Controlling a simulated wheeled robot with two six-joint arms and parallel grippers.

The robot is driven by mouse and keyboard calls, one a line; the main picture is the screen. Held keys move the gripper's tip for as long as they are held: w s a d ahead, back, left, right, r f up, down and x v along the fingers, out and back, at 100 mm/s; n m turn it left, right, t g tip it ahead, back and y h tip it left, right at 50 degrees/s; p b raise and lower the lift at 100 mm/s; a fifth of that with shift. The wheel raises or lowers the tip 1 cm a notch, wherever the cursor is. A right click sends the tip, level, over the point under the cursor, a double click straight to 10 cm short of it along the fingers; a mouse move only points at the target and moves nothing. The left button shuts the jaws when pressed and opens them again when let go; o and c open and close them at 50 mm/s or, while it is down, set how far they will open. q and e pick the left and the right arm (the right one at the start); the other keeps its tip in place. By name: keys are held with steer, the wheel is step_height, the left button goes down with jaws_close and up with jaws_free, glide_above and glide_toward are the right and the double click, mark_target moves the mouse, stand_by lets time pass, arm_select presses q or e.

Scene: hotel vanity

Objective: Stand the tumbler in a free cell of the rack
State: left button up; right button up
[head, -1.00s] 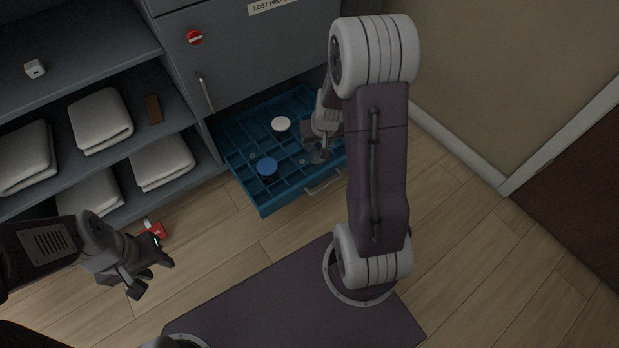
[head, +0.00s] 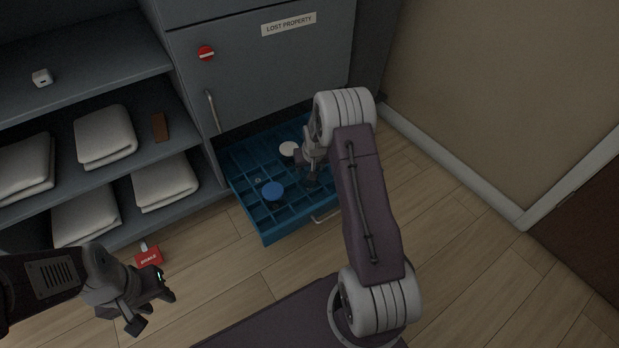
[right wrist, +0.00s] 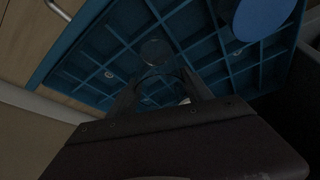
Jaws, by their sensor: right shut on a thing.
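The rack (head: 268,236) is a blue tray divided into cells, pulled out low from the grey cabinet. My right gripper (head: 312,174) is shut on the clear tumbler (right wrist: 155,52), over the right part of the rack. The tumbler is see-through and dark; in the right wrist view its round end shows ahead of the fingers, against the cells. I cannot tell whether it is above a cell or inside one. A blue-topped thing (head: 273,191) and a white-topped thing (head: 289,149) occupy cells. My left gripper (head: 152,311) is open and empty, left of the rack.
Several small round pale spots, one a disc (head: 258,181), show in the rack. Many cells look empty. A red tag (head: 148,255) lies on the floor near my left gripper. Shelves with folded towels (head: 105,136) stand left. The cabinet front (head: 270,75) rises behind the rack.

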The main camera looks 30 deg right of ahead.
steer(key=shift+w, duration=0.15)
step_height(320, 180, down, 4)
steer(key=b, duration=0.4)
steer(key=shift+f, duration=0.25)
steer(key=shift+r, duration=0.3)
steer(key=shift+f, duration=0.15)
steer(key=o, duration=1.7)
steer(key=shift+o, duration=0.2)
